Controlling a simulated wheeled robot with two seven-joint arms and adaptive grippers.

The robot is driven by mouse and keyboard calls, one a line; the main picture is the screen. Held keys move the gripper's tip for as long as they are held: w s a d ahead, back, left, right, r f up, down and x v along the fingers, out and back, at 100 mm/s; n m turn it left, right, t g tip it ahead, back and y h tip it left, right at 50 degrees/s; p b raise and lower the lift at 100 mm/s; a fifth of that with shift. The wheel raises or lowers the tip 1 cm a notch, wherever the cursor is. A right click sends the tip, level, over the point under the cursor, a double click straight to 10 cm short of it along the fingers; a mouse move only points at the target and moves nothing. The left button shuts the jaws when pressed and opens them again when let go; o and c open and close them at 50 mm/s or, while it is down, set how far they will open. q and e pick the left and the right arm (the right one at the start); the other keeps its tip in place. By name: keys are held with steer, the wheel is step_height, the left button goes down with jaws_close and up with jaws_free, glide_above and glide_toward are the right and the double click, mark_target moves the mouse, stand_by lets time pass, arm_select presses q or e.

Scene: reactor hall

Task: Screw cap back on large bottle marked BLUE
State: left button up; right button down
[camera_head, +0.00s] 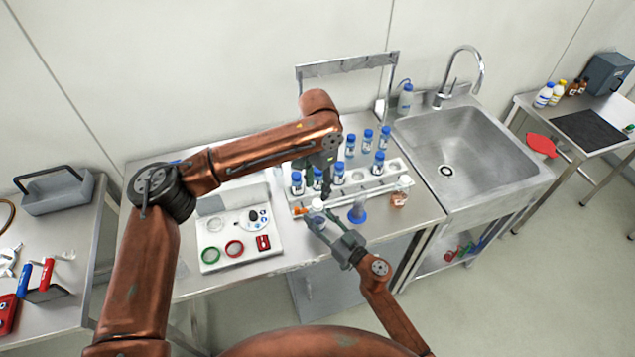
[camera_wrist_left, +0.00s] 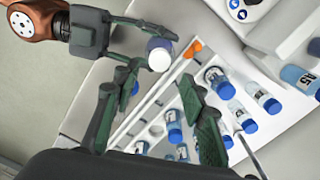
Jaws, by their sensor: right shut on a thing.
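My right gripper (camera_head: 322,216) is shut on a small container with a round white top (camera_head: 317,204), at the front edge of the rack. In the left wrist view this white-topped container (camera_wrist_left: 159,54) has a dark blue side, and the right gripper (camera_wrist_left: 130,38) holds it from the left. I cannot read a BLUE mark or tell whether the white top is a cap. My left gripper (camera_head: 314,190) is above it, pointing down. In the left wrist view its two fingers (camera_wrist_left: 160,78) are apart with nothing visible between them, the white top just beyond.
Right of my grippers stand a blue-based flask (camera_head: 358,212) and a white-capped bottle (camera_head: 401,190). A white tray (camera_head: 215,262) with rings lies left. A sink (camera_head: 470,150) is at right.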

mark_target(317, 203)
arm_select(q)
step_height(317, 203, down, 7)
steer(key=shift+r, duration=0.1)
steer(key=shift+c, duration=0.6)
jaws_close()
steer(key=shift+o, duration=1.3)
jaws_free()
step_height(317, 203, up, 12)
